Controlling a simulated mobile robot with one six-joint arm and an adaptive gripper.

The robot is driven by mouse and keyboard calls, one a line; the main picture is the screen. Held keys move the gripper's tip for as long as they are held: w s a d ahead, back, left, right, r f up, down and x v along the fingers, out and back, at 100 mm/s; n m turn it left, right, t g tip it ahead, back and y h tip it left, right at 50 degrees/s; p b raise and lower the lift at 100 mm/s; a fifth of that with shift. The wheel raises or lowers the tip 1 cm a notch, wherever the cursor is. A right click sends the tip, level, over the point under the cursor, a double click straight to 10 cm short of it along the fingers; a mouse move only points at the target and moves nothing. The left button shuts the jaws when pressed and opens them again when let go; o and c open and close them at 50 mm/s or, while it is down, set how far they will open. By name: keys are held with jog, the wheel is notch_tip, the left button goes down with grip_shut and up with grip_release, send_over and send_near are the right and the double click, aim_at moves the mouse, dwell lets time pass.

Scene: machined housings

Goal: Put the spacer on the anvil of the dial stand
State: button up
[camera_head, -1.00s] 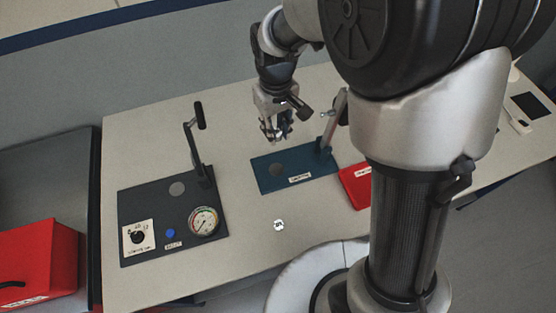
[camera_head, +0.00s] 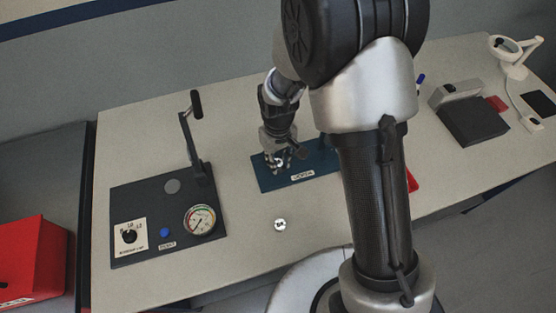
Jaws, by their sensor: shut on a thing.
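My gripper (camera_head: 279,168) is low over the left part of the blue dial stand (camera_head: 265,183), where the round anvil was visible before. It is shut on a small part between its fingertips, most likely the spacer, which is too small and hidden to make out. I cannot tell whether that part touches the anvil. The fingers and wrist cover the anvil. My arm hides the right end of the stand and most of its post.
A small round metal part (camera_head: 280,225) lies on the bench in front of the stand. A dark fixture (camera_head: 130,205) with an upright lever (camera_head: 188,130), pressure gauge (camera_head: 200,219) and blue button (camera_head: 165,232) stands left. A red tray (camera_head: 413,182) is mostly behind my arm.

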jog(key=shift+r, duration=0.1)
jog(key=shift+f, duration=0.25)
jog(key=o, duration=1)
jog(key=shift+r, duration=0.1)
jog(key=s+d+r+m+t+p, duration=0.1)
jog(key=d+r+p, duration=0.1)
jog(key=r, duration=0.8)
jog(key=s+d+r+p, duration=0.2)
jog(key=r, duration=0.9)
jog(key=s+d+r+m+t, duration=0.1)
jog(key=s+d+r, duration=0.2)
jog(key=s, duration=0.2)
jog(key=s+d+r+m+t, duration=0.1)
jog(key=s+d+r+m, duration=0.1)
jog(key=s+r, duration=0.2)
jog(key=s+d+r+m+t, duration=0.1)
jog(key=s+d+r, duration=0.2)
jog(key=s, duration=0.4)
jog(key=shift+s+d+r+t, duration=0.25)
jog(key=shift+s+d+t, duration=0.05)
jog(key=shift+s, duration=0.05)
